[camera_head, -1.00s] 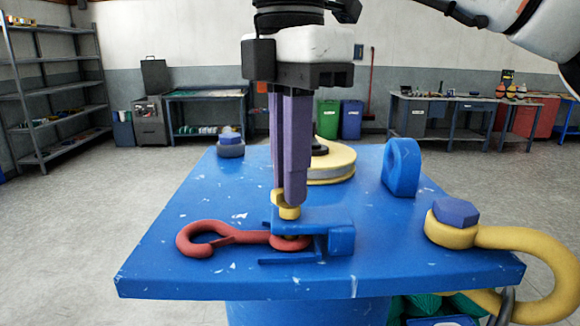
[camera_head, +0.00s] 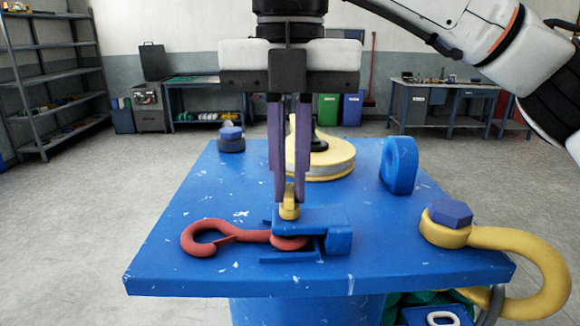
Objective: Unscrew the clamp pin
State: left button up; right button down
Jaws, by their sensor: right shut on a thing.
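The clamp pin (camera_head: 289,208) is yellow and stands upright in the blue clamp (camera_head: 325,220) on the blue table. My right gripper (camera_head: 289,198) comes down from above with its purple fingers shut on the pin's head. A red hook (camera_head: 215,238) lies to the left, its eye reaching into the clamp under the pin. The pin's lower part is hidden inside the clamp. My left gripper is not in view.
The blue tabletop (camera_head: 180,262) also bears a yellow pulley wheel (camera_head: 325,160) behind the clamp, an upright blue ring (camera_head: 400,165), a blue bolt (camera_head: 231,138) and a yellow shackle (camera_head: 500,240) at the right edge. The front left is clear.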

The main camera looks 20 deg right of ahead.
jog(key=n, duration=0.6)
jog(key=shift+f+n, duration=0.2)
jog(key=shift+n, duration=0.1)
jog(key=n, duration=0.6)
jog(key=shift+s, duration=0.1)
jog(key=n, duration=0.6)
jog(key=shift+f+n, duration=0.1)
jog(key=shift+n, duration=0.2)
jog(key=n, duration=0.5)
jog(key=shift+n, duration=0.3)
jog(key=c, duration=1.9)
grip_release()
jog(key=shift+o, duration=0.2)
jog(key=shift+r, duration=0.2)
